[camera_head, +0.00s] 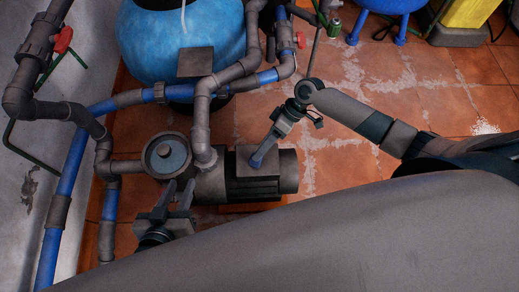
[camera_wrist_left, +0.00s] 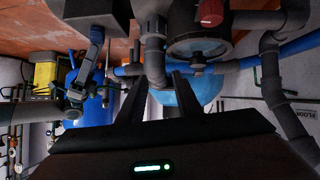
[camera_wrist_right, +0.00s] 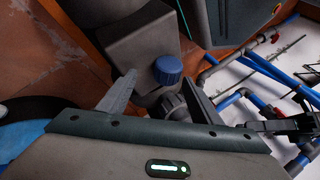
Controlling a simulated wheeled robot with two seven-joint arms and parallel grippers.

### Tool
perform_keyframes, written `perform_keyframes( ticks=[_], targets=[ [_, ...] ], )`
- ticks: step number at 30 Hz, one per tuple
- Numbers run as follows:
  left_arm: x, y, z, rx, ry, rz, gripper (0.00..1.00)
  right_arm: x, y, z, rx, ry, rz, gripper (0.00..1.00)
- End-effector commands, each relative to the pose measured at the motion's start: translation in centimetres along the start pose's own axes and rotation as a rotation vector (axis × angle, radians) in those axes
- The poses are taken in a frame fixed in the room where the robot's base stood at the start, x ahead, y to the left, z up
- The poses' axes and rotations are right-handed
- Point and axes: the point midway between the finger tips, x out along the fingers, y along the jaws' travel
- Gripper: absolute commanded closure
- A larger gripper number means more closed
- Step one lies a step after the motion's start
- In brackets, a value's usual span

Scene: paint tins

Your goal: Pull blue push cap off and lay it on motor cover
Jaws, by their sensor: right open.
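The blue push cap (camera_wrist_right: 167,69) shows in the right wrist view, upright at the edge of the grey box-shaped motor cover (camera_wrist_right: 136,46). I cannot tell whether it rests on the cover or is seated on something. In the head view the motor cover (camera_head: 243,160) sits on top of the motor, and a bluish shape there is hard to separate from my right fingers. My right gripper (camera_head: 264,153) reaches down to the cover, open, its fingertips (camera_wrist_right: 160,72) on either side of the cap with gaps. My left gripper (camera_head: 179,186) is open and empty before the strainer.
The pump's round strainer lid (camera_head: 166,156) and grey pipe (camera_head: 201,120) stand left of the motor. A blue tank (camera_head: 160,45) is behind. Blue pipes (camera_head: 73,170) with a red valve handle (camera_head: 62,39) run along the left wall. Tiled floor (camera_head: 340,155) is free on the right.

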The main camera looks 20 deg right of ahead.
Motion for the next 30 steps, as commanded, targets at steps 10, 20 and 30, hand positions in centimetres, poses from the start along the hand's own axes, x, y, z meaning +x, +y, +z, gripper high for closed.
perform_keyframes(
  ticks=[10,20,30],
  targets=[
    [-1.1,-0.8,3.1,-0.024,-0.18,-0.015,0.69,-7.2,-0.5,-0.1,-0.004,0.0,-0.007,0.42],
    [-1.8,-1.5,4.6,-0.03,-0.272,-0.03,0.69,-13.2,-0.6,-0.1,-0.005,0.0,-0.011,0.42],
    [-1.9,-1.7,4.9,-0.027,-0.29,-0.036,0.69,-15.4,-0.7,-0.1,-0.006,-0.001,-0.015,0.42]
  ],
)
